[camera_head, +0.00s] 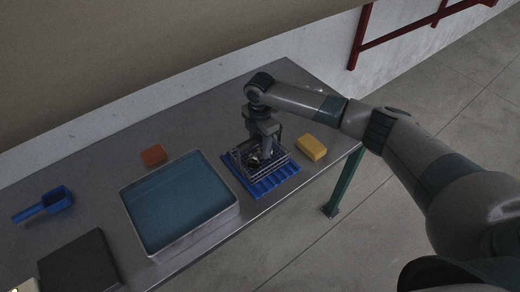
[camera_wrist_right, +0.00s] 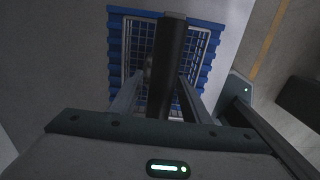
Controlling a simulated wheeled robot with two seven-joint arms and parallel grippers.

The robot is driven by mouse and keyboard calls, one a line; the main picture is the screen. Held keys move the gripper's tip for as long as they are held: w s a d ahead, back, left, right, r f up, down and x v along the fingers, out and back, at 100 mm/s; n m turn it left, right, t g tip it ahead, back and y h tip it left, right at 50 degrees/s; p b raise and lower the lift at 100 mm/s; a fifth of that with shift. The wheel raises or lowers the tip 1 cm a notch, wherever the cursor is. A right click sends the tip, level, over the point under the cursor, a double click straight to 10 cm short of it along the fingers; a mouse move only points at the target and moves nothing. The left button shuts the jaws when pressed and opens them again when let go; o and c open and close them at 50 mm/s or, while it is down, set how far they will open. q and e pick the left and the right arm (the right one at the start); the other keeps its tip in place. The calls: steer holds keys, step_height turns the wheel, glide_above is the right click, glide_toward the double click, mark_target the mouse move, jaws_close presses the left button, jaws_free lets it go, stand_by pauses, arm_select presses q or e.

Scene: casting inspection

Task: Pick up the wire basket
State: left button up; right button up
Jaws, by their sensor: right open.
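The wire basket (camera_head: 281,160) is a small silvery mesh basket on a ribbed blue rack (camera_head: 262,186) near the table's front edge. My right gripper (camera_head: 262,157) points down over the basket and hides part of it. In the right wrist view, the basket's wire rim (camera_wrist_right: 208,52) lies on the blue rack (camera_wrist_right: 116,52). The open fingers of my right gripper (camera_wrist_right: 158,95) reach down over the mesh. A dark bar (camera_wrist_right: 168,55) runs between them; I cannot tell whether it is the basket's handle. Contact with the basket is not clear. My left gripper is out of view.
A yellow block (camera_head: 312,148) lies just right of the rack. A wide tray with a blue inside (camera_head: 180,205) stands close on the left. Further left are an orange block (camera_head: 153,155), a blue scoop (camera_head: 45,204) and a dark flat block (camera_head: 80,265). The table's back is clear.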

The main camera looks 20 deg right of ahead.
steer(key=shift+f, duration=0.2)
stand_by(0.3)
jaws_close()
steer(key=shift+w+r, duration=0.1)
